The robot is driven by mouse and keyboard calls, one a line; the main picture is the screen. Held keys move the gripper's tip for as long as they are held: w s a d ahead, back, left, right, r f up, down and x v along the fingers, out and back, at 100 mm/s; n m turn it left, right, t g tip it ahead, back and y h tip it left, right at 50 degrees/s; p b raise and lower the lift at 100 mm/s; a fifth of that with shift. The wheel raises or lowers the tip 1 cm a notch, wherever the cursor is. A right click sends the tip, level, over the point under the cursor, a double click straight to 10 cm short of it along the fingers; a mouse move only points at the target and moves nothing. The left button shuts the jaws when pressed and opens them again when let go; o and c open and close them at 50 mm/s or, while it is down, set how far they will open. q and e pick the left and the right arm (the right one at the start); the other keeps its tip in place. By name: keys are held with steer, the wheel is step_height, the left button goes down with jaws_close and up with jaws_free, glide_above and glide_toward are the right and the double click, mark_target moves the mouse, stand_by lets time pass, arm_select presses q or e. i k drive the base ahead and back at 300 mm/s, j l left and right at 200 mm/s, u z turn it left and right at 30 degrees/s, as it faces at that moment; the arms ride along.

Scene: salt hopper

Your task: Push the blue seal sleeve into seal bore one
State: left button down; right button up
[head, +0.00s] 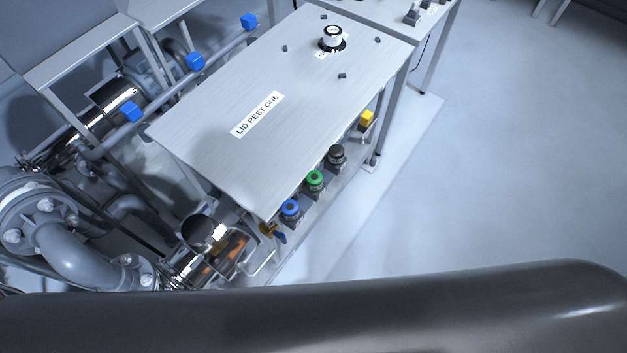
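A blue ring-topped part (291,208), which may be the blue seal sleeve, stands on a dark base on a low ledge beside the table (200,150). A similar green-topped part (316,179) and a black one (336,155) stand in a row behind it. I cannot make out a label for seal bore one. A white and black round part (332,38) sits at the far end of the tabletop, by a small label that is partly hidden. Neither of my grippers is in view.
The tabletop bears a "LID REST ONE" label (257,115) and several small dark blocks. Grey flanged pipes (80,255) and shiny metal cylinders crowd the left. A yellow block (366,118) is near the table's right side. Open floor (500,170) lies right.

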mark_target(290, 209)
steer(key=u, duration=1.2)
steer(key=l+z, duration=0.55)
